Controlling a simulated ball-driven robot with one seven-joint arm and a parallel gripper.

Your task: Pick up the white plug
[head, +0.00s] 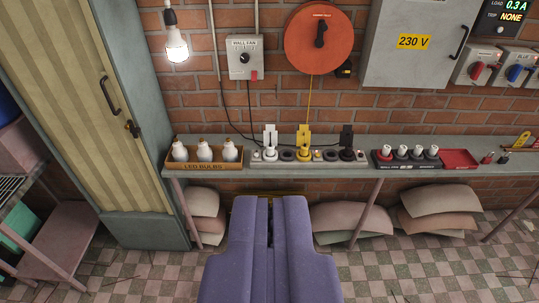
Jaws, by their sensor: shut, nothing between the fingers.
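The white plug (270,137) stands upright in a white power strip (258,158) on the narrow shelf by the brick wall, left of the yellow plug (304,136) and the black plug (346,138). A cord runs from the wall fan switch down to the strip. My purple gripper (270,203) is at the bottom middle, in front of and below the shelf in the picture, apart from the white plug. Its two fingers lie together with only a thin dark line between them, and nothing shows in them.
A lit bulb (177,48) hangs at upper left. Sacks (350,217) lie under the shelf (300,172). The tiled floor is mostly clear.

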